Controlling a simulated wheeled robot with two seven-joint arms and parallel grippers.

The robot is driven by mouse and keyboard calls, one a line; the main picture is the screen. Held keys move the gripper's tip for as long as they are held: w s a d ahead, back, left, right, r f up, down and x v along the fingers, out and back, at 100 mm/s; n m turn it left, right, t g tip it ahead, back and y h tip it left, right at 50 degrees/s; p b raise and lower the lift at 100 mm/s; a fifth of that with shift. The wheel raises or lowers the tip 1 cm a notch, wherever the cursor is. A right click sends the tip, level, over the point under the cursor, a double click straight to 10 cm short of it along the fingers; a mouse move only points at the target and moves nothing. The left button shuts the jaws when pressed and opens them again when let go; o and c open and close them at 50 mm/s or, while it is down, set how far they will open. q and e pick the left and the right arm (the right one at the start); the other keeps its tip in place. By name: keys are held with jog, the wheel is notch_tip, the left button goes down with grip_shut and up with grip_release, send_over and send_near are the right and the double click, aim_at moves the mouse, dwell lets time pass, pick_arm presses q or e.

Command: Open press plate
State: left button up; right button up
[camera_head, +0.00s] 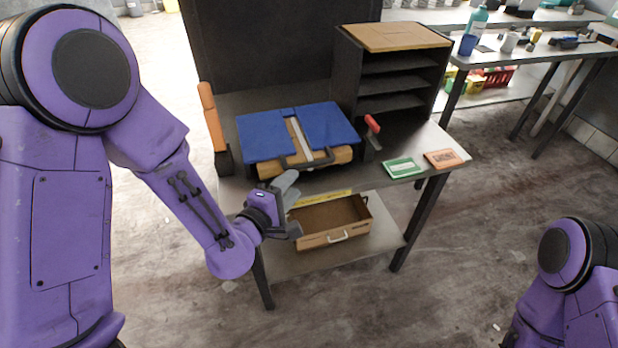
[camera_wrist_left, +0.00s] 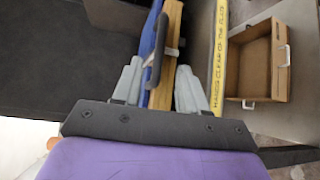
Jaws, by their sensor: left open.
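The press (camera_head: 262,137) lies on the table with its blue top plate flat and down over a wooden base. A black handle (camera_head: 290,165) runs along its front edge. My left gripper (camera_head: 290,206) is open and empty, just in front of the table's front edge and short of the handle. In the left wrist view, the handle (camera_wrist_left: 156,48) stands ahead between the lines of the two grey fingers (camera_wrist_left: 158,70), apart from them. My right arm shows only in part at the lower right; its gripper is out of the picture.
A yellow warning strip (camera_wrist_left: 217,60) runs along the table's front edge. An open wooden drawer box (camera_head: 335,238) sits on the lower shelf. A dark shelf unit (camera_head: 395,70), red-handled tool (camera_head: 372,124), green card (camera_head: 403,167) and orange card (camera_head: 443,158) are to the right. An orange post (camera_head: 211,115) stands left.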

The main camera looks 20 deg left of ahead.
aim_at(310, 166)
pick_arm(q)
jog(key=b+x, duration=0.3)
jog(key=x, duration=0.5)
jog(key=shift+f+b, duration=0.1)
jog(key=shift+b, duration=0.3)
jog(key=shift+w+d, duration=0.15)
jog(key=shift+w, duration=0.35)
pick_arm(e)
notch_tip(310, 166, down, 6)
jog(key=shift+s+r, duration=0.1)
jog(key=shift+r, duration=0.1)
